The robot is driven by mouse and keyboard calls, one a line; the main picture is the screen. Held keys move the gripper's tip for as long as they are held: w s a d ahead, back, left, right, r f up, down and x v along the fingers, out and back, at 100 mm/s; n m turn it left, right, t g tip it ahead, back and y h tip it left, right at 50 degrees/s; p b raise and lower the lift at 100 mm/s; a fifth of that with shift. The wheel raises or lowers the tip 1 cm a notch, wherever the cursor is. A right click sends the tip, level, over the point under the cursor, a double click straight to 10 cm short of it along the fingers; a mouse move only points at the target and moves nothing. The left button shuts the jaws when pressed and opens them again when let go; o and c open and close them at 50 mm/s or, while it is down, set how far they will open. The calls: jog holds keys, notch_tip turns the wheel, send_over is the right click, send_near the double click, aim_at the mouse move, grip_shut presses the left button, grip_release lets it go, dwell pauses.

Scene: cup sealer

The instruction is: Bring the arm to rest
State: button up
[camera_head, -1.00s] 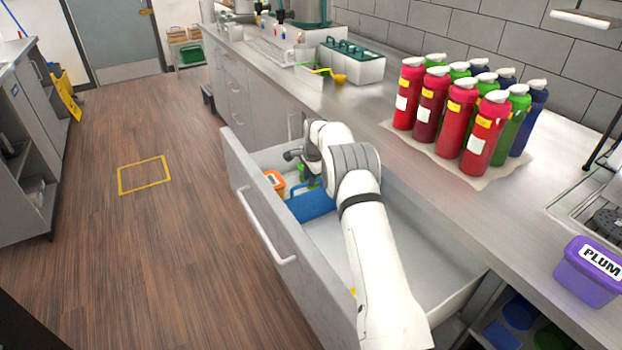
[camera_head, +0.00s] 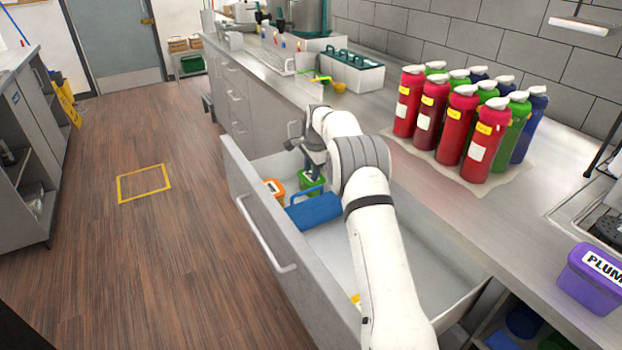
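My white arm reaches from the bottom of the head view up over the open drawer (camera_head: 272,240). My gripper (camera_head: 308,168) is small and dark, near the far end of the drawer, above a green container (camera_head: 312,186). Its fingers are partly hidden and too small to read, so I cannot tell whether it is open or shut, or whether it touches the container.
Several red, green and blue bottles (camera_head: 458,130) stand on a mat on the counter right of the arm. A purple tub marked PLUM (camera_head: 588,282) sits at the counter's right. A green-topped caddy (camera_head: 350,70) stands farther back. The floor left of the drawer is clear.

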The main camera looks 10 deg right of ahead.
jog(key=shift+r, duration=0.15)
jog(key=s+d+r+n, duration=0.1)
jog(key=s+r+n, duration=0.3)
jog(key=s+r, duration=0.65)
jog(key=s+d+r+n, duration=0.1)
jog(key=s+r+n, duration=0.2)
jog(key=s+r, duration=0.75)
jog(key=s+f+n, duration=0.3)
jog(key=s, duration=1.2)
jog(key=s+d+f+n, duration=0.1)
jog(key=s+f+n, duration=0.2)
jog(key=s, duration=1.2)
jog(key=shift+s+f+n+t+h, duration=0.15)
jog(key=shift+f+n+t+h, duration=0.15)
jog(key=shift+f+h, duration=0.1)
